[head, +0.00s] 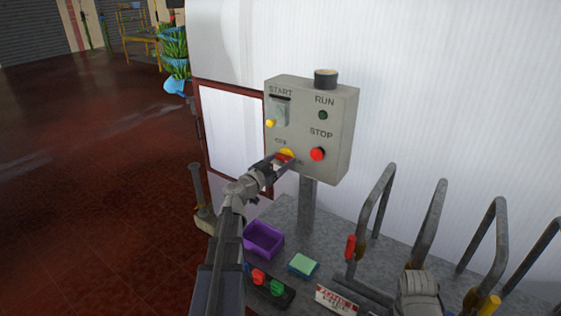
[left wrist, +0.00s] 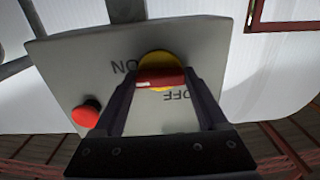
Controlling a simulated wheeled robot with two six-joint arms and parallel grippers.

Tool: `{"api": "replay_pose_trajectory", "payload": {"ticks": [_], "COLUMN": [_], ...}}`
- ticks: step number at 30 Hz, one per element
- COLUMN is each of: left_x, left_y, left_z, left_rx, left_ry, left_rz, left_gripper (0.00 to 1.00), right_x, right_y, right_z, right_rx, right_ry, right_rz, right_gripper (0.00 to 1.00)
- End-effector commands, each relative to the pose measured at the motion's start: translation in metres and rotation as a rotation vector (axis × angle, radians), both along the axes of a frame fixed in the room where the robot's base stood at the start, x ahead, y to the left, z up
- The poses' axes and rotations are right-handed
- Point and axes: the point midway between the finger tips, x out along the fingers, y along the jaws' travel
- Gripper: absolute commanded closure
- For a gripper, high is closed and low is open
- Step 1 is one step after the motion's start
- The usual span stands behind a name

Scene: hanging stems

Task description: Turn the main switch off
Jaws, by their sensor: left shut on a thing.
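The main switch is a red handle on a yellow disc (head: 287,152), low on the left of the grey control box (head: 340,130). In the left wrist view the red handle (left wrist: 160,79) lies across the yellow disc (left wrist: 158,60), with ON and OFF lettering beside it. My left gripper (head: 277,164) is shut on the red handle, one finger at each end in the left wrist view (left wrist: 160,84). The fingers partly hide the switch in the head view. I cannot tell which mark the handle points to.
A red STOP button (head: 317,154) sits right of the switch and a yellow START lever (head: 271,123) above. Below are a purple bin (head: 263,239), a green-topped sponge (head: 302,265) and grey metal loops (head: 433,220). Open red floor (head: 90,190) lies left.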

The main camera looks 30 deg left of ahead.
Motion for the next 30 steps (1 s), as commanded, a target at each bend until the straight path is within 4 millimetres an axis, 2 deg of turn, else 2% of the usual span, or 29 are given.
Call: {"api": "replay_pose_trajectory", "payload": {"ticks": [8,13,30], "left_x": [-0.0002,-0.0002,-0.0002], "left_y": [0.0000,0.0000,0.0000], "left_z": [0.0000,-0.0001,-0.0001], "left_rx": [-0.021,-0.096,-0.607], "left_ry": [0.002,0.008,0.048], "left_rz": [0.000,0.000,0.000], "left_gripper": [0.81,0.81,0.81], "right_x": [0.0000,0.0000,0.0000], "right_y": [0.0000,0.0000,0.0000], "right_z": [0.0000,0.0000,0.0000], "right_rx": [0.000,0.000,0.000], "right_ry": [0.000,0.000,0.000], "right_rz": [0.000,0.000,0.000], "right_gripper": [0.50,0.50,0.50]}}
